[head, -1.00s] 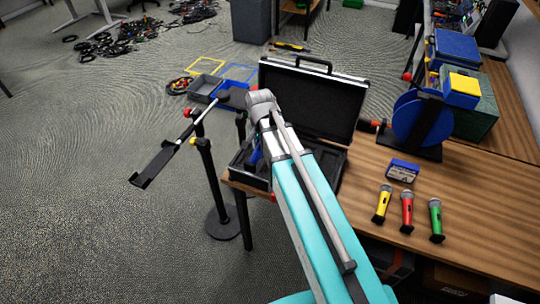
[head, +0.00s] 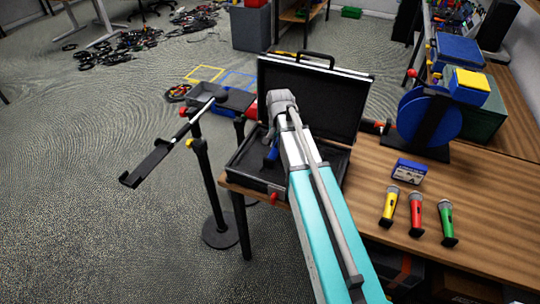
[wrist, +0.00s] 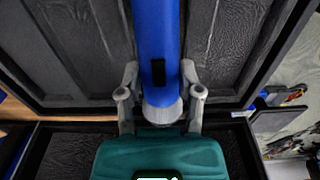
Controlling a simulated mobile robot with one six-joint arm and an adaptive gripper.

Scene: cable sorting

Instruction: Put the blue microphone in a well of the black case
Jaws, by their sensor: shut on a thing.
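The black case (head: 345,95) stands open on the wooden table, its lid upright at the back. The blue microphone (head: 271,153) shows just left of my arm, over the left part of the case base. In the wrist view my gripper (wrist: 160,82) is shut on the blue microphone (wrist: 158,35), one finger on each side near its grey end. The rest of the microphone runs up out of the frame over the dark case interior (wrist: 75,45). My arm hides part of the case base in the head view. I cannot tell whether the microphone touches the case floor.
Yellow (head: 389,204), red (head: 416,214) and green (head: 446,222) microphones lie on the table at right. A blue box (head: 408,170) and a blue cable reel (head: 425,118) are behind them. A black stand (head: 197,165) rises left of the case.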

